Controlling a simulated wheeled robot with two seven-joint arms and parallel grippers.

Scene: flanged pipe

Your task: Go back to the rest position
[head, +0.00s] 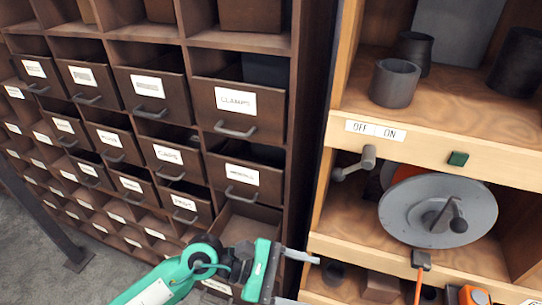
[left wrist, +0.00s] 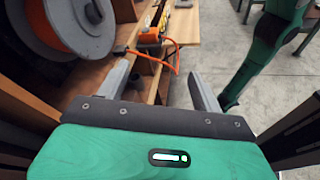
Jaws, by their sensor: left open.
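My left gripper (head: 314,281) reaches in from the bottom left in the head view. It is in front of the lower part of the wooden shelf, near the gap beside the drawer cabinet. Its two fingers are spread apart with nothing between them, and they also show apart in the left wrist view (left wrist: 160,80). A green arm link (left wrist: 268,50), apparently my right arm, shows in the left wrist view. My right gripper is not in view.
A dark drawer cabinet (head: 150,88) with labelled drawers stands at the left. The wooden shelf (head: 455,115) holds a grey cylinder (head: 395,83) and a cable reel (head: 437,210) with a crank. The reel's orange cable (left wrist: 170,62) lies near my left fingers in the wrist view.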

